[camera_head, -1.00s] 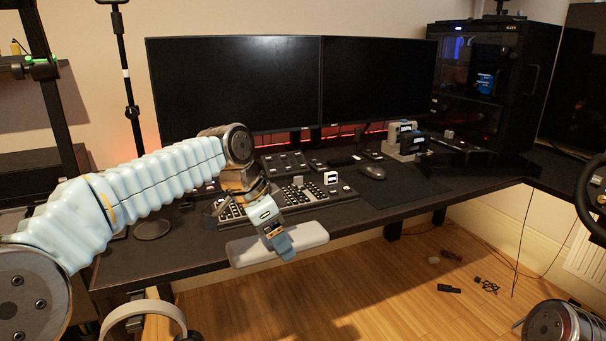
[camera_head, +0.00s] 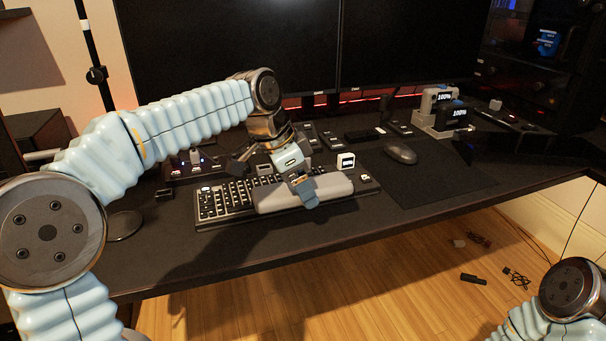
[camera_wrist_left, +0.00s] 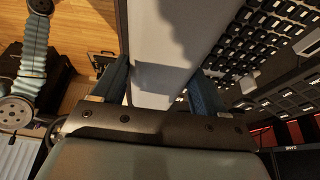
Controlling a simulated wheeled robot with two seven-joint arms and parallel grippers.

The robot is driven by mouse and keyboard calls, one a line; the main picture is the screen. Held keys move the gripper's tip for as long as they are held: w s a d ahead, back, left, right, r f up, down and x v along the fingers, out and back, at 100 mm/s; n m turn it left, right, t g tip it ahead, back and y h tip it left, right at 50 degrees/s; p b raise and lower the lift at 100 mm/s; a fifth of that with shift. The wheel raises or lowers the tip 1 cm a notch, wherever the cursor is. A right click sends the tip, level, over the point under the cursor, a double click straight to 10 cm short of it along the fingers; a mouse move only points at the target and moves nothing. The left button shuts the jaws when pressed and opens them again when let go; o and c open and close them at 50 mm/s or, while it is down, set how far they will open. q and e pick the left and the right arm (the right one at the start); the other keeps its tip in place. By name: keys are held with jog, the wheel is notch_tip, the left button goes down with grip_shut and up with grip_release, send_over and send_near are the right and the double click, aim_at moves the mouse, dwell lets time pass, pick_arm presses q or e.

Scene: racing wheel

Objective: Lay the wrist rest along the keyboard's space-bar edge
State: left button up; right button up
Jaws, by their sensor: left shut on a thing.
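The wrist rest (camera_head: 275,199) is a smooth grey bar. My left gripper (camera_head: 306,192) is shut on it near its middle, with blue fingers on both sides. In the head view the rest overlaps the front rows of the black keyboard (camera_head: 222,203) and hides part of them. Its height above the keyboard is hard to tell. In the left wrist view the rest (camera_wrist_left: 172,45) runs between the fingers, with the keyboard keys (camera_wrist_left: 262,35) close on its right. My right gripper is out of view.
A mouse (camera_head: 401,153) lies on a dark mat (camera_head: 437,183) right of the keyboard. A small white cube display (camera_head: 345,161) stands behind the rest. Two monitors stand at the back. The desk's front strip is bare.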

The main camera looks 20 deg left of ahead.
pick_arm(q)
jog(key=b, duration=0.3)
send_over(307, 224)
jog(key=a, duration=0.1)
jog(key=f, duration=0.5)
jog(key=shift+s+f, duration=0.4)
jog(key=shift+s+f+b, duration=0.2)
jog(key=shift+f+b, duration=0.2)
jog(key=shift+f, duration=0.25)
jog(key=o, duration=0.8)
jog(key=shift+w+a+f, duration=0.1)
jog(key=shift+w+f, duration=0.05)
jog(key=o, duration=0.5)
jog(key=shift+r, duration=0.25)
jog(key=shift+c, duration=0.2)
jog(key=shift+r, duration=0.1)
